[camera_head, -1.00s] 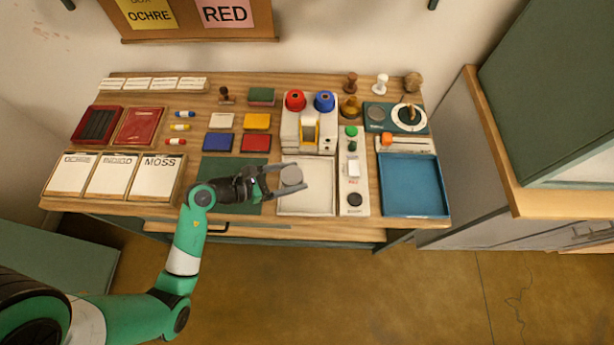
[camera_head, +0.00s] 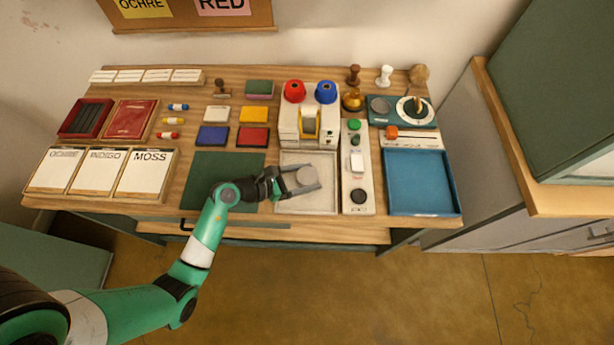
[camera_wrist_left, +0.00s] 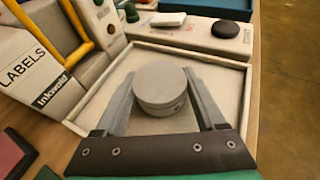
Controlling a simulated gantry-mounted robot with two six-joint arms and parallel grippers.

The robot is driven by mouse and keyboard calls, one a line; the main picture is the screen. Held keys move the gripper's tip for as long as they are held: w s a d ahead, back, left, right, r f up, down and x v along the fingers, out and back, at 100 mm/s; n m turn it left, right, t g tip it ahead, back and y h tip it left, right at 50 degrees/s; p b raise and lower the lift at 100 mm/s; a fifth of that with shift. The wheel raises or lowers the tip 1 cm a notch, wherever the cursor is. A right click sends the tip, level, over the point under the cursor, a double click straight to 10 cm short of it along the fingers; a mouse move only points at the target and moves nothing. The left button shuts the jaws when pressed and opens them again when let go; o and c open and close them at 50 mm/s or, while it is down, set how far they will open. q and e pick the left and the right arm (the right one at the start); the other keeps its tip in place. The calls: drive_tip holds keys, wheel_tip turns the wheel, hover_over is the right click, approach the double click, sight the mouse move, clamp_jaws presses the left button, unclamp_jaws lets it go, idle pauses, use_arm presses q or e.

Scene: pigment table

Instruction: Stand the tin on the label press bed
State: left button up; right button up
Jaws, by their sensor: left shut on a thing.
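The tin (camera_head: 307,174) is a round, flat-topped grey tin. My left gripper (camera_head: 309,179) is shut on it, with one finger on each side. The tin is upright over the pale shallow tray (camera_head: 289,208). In the left wrist view the tin (camera_wrist_left: 160,85) sits between the two grey fingers; I cannot tell how high it is above the tray floor. Right of the tray is a narrow white panel (camera_head: 348,204) with green knobs, a pale block and a black round button. I cannot tell for certain which part is the label press bed. My right gripper is not in view.
The label dispenser (camera_head: 290,127), with red and blue reels, stands behind the tray. A blue tray (camera_head: 421,185) lies empty at the right. A teal device with a dial (camera_head: 402,111) is behind it. A dark green mat (camera_head: 205,174) lies left of the gripper.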

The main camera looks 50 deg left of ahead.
use_arm(q)
drive_tip(key=o, duration=1.4)
drive_tip(key=shift+f, duration=0.15)
drive_tip(key=shift+s+r, duration=0.2)
drive_tip(key=shift+r, duration=0.1)
drive_tip(key=p+v, duration=0.3)
drive_tip(key=v, duration=0.8)
drive_tip(key=shift+s+a+p, duration=0.2)
drive_tip(key=shift+s+p, duration=0.15)
drive_tip(key=shift+p, duration=0.05)
